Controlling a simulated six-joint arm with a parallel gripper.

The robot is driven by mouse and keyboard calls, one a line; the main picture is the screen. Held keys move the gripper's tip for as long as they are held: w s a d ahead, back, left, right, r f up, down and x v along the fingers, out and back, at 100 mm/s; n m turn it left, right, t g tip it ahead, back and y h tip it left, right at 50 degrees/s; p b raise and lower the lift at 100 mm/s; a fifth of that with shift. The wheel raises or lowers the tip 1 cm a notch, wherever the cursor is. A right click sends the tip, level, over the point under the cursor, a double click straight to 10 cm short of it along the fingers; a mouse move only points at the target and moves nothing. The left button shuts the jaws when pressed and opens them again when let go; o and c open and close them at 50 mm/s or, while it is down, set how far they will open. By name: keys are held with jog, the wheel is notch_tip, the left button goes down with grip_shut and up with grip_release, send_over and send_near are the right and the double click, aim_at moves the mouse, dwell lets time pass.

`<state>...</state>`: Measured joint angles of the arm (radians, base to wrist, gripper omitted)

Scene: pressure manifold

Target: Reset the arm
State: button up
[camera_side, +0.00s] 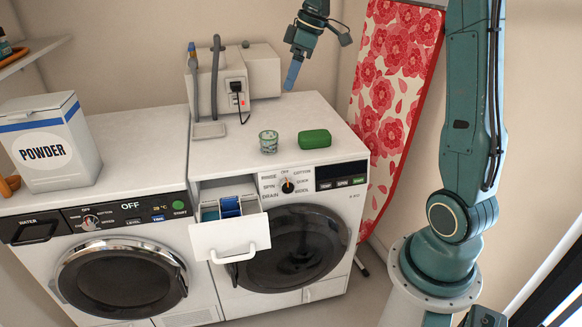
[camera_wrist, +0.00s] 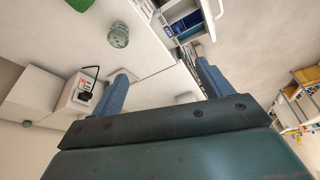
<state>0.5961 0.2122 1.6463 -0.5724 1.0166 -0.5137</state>
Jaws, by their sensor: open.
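My gripper (camera_side: 292,74) hangs in the air above the back of the right washing machine, near the wall, with its fingers pointing down. In the wrist view my gripper (camera_wrist: 160,82) shows two blue fingers spread wide apart with nothing between them. The side view shows the fingers nearly edge-on. My gripper is apart from every object in view.
A patterned glass (camera_side: 268,141) and a green soap bar (camera_side: 314,139) stand on the right washer's top (camera_side: 230,160). Its detergent drawer (camera_side: 230,238) is pulled out. A powder box (camera_side: 50,142) stands left. A wall box (camera_side: 262,70) with a plug and an ironing board (camera_side: 392,95) flank my gripper.

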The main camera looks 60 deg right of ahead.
jog(key=s+a+r+m+h, duration=0.1)
jog(key=s+a+r+m, duration=0.15)
jog(key=s+a, duration=0.9)
jog(key=s+a+f+m+t, duration=0.1)
jog(key=s+a+f, duration=0.1)
jog(key=s, duration=0.4)
jog(key=s+a+f+m+t, duration=0.1)
jog(key=s+a+f, duration=0.1)
jog(key=s, duration=0.4)
jog(key=shift+s+a+f+m+h, duration=0.15)
jog(key=shift+a+f+m+h, duration=0.2)
jog(key=shift+a, duration=0.55)
